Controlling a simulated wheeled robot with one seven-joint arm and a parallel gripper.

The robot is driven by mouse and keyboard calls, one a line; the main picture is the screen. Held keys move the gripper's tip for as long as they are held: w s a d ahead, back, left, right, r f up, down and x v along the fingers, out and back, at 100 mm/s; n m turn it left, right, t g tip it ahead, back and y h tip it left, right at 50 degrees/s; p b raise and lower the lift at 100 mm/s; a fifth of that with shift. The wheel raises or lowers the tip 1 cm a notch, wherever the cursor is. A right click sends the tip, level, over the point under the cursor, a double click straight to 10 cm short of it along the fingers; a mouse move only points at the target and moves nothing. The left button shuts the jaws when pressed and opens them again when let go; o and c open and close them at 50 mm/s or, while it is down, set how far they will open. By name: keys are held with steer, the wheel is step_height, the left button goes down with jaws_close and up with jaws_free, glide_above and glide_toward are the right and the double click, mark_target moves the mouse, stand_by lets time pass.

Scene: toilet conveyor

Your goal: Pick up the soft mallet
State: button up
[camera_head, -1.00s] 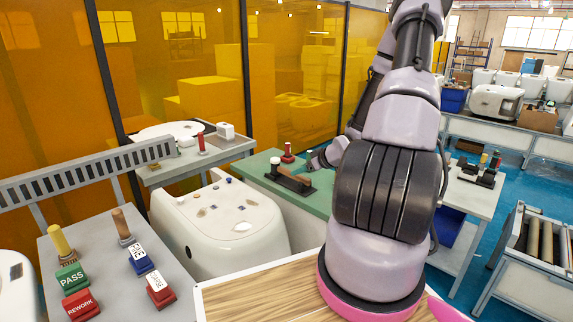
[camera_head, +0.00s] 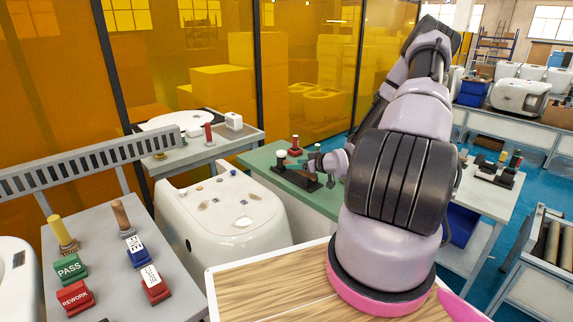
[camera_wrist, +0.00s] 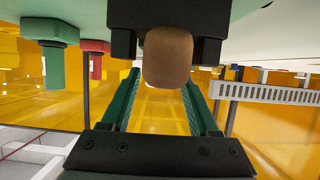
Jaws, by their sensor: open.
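The soft mallet (camera_head: 293,175) lies in a black cradle on the green-topped table; its brown handle is partly hidden by my gripper in the head view. In the wrist view, which is upside down, a rounded brown end (camera_wrist: 168,57), seemingly the mallet's, shows end-on by the black cradle (camera_wrist: 208,50). My gripper (camera_wrist: 161,84) is open, its two green fingers apart on either side of that end in the picture. I cannot tell whether they reach around it. In the head view my gripper (camera_head: 328,161) is at the mallet's right.
A red-handled tool (camera_head: 295,146) and a white-topped dark piece (camera_head: 281,157) stand close to the cradle. The wrist view shows green (camera_wrist: 52,62) and red (camera_wrist: 95,60) upright pieces to the left. A white toilet body (camera_head: 225,222) stands in front of the green table.

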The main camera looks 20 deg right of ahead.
steer(key=x, duration=0.4)
steer(key=shift+d, duration=0.1)
steer(key=shift+r, duration=0.1)
jaws_close()
steer(key=shift+r, duration=0.1)
step_height(320, 180, up, 10)
steer(key=shift+f, duration=0.1)
stand_by(0.4)
steer(key=c, duration=0.6)
jaws_free()
jaws_close()
